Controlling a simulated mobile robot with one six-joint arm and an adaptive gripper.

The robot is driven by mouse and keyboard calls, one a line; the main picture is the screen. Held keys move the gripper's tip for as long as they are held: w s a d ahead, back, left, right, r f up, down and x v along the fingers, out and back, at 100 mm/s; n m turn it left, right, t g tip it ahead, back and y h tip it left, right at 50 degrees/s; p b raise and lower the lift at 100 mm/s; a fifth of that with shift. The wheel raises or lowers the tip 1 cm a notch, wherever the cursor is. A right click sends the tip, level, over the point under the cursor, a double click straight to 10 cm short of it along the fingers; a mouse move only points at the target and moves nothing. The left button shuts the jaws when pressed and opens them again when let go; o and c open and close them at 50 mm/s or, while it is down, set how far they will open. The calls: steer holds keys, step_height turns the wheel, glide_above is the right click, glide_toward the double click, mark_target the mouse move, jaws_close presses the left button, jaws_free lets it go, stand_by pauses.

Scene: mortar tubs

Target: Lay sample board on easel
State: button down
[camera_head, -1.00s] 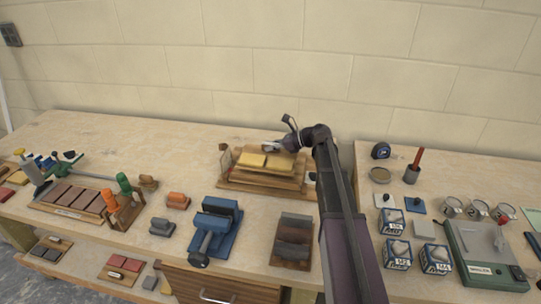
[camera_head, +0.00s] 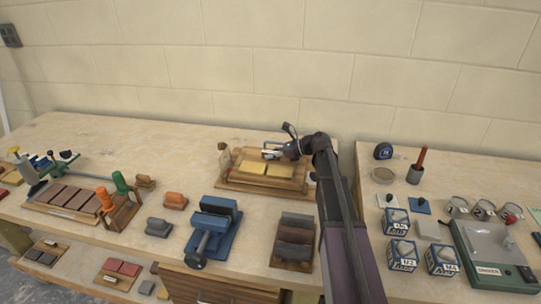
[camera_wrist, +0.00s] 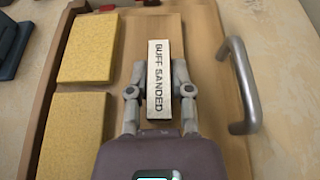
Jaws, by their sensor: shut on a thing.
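The sample board (camera_head: 240,168) is a thin brown board with two yellow tiles (camera_head: 279,170). In the head view it lies over the wooden easel (camera_head: 262,188), low and nearly flat; whether it fully touches is hard to tell. My gripper (camera_head: 270,153) is at the board's back side. In the wrist view my gripper (camera_wrist: 158,92) is shut on the board's pale block (camera_wrist: 158,60), marked "BUFF SANDED", with one finger on each side. The yellow tiles (camera_wrist: 86,48) lie left of it. The board's underside is hidden.
A metal bar handle (camera_wrist: 245,85) is right of the block in the wrist view. A blue vise (camera_head: 213,228) and a rack of dark bars (camera_head: 293,240) stand in front of the easel. Boxes (camera_head: 402,254) and cups are at right. The wall is close behind.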

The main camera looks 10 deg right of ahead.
steer(key=c, duration=0.5)
jaws_free()
steer(key=shift+c, duration=0.2)
steer(key=shift+s+d+r+p, duration=0.2)
steer(key=shift+d+r+p, duration=0.15)
steer(key=shift+d, duration=0.1)
steer(key=p+v, duration=0.3)
steer(key=v, duration=0.6)
steer(key=shift+s+d+p, duration=0.15)
steer(key=shift+d+p, duration=0.1)
steer(key=shift+p, duration=0.15)
steer(key=shift+s+d+r, duration=0.2)
steer(key=shift+d, duration=0.4)
